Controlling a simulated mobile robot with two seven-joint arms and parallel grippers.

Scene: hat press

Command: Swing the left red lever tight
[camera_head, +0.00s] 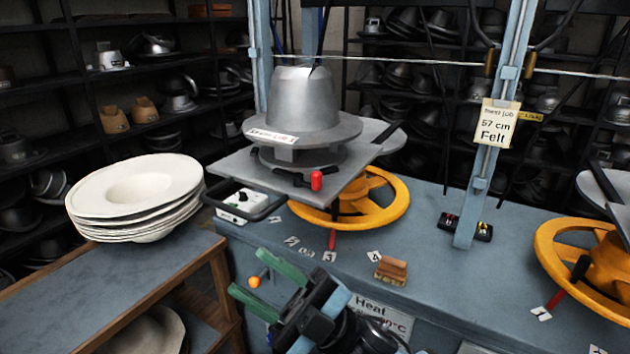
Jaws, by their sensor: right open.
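A red lever (332,239) sticks down below the yellow handwheel (389,212) of the left press, just above the bench top. A red knob (316,181) sits higher, at the front of the plate under the grey metal hat mould (302,95). Another red lever (556,299) shows by the right yellow wheel (549,250). My right gripper (248,271) is open, with green fingers pointing to the left, in front of the bench edge. It is below and left of the left press's red lever, apart from it. My left gripper is not in view.
A stack of white hat bodies (135,190) stands on the wooden side table (120,275) at left. An orange knob (254,282) shows between my fingers. A small brown block (391,270), number cards (330,257) and a blue post (489,150) are on the blue bench (450,300).

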